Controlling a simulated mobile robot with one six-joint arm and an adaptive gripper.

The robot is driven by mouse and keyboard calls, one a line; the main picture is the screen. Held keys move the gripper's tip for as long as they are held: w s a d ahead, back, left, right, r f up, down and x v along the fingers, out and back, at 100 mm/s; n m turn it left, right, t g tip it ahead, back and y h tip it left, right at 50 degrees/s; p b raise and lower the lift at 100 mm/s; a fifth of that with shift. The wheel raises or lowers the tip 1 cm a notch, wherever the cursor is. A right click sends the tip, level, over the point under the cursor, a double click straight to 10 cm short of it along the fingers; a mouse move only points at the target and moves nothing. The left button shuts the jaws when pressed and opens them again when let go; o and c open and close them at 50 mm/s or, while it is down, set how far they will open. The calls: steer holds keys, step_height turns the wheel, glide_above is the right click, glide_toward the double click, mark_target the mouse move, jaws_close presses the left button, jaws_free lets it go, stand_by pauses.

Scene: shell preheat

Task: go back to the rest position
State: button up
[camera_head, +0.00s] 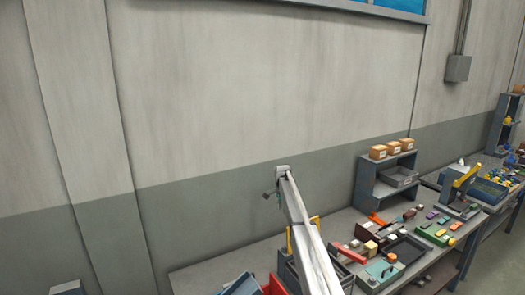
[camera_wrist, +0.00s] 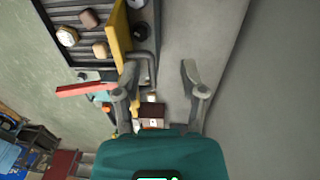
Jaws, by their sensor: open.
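My gripper (camera_wrist: 160,80) is open and empty in the wrist view, with its two grey fingers spread apart. Past the fingers I see the bench (camera_wrist: 190,30) and items on it, at some distance below. In the head view my arm rises from the bottom middle, and the gripper cannot be made out clearly there.
In the wrist view a dark slatted tray (camera_wrist: 67,15) with a yellow bar (camera_wrist: 118,38) and a red handle (camera_wrist: 85,89) lie at upper left. In the head view a grey shelf (camera_head: 365,183) with cardboard boxes (camera_head: 393,147) stands on the bench.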

steer(key=s+d+f+n+b, duration=0.2)
steer(key=s+f+n+b, duration=0.2)
steer(key=s, duration=1.5)
steer(key=s+d+f+n+b, duration=0.3)
steer(key=s+f+b, duration=0.3)
steer(key=s, duration=1.4)
steer(key=s+d+f+n+b, duration=0.2)
steer(key=s+f+n+b, duration=0.2)
steer(key=s, duration=1.5)
steer(key=shift+s+d+f+n+t+b, duration=0.2)
steer(key=shift+f+n+t+b, duration=0.15)
steer(key=shift+f+b, duration=0.55)
steer(key=shift+a, duration=0.1)
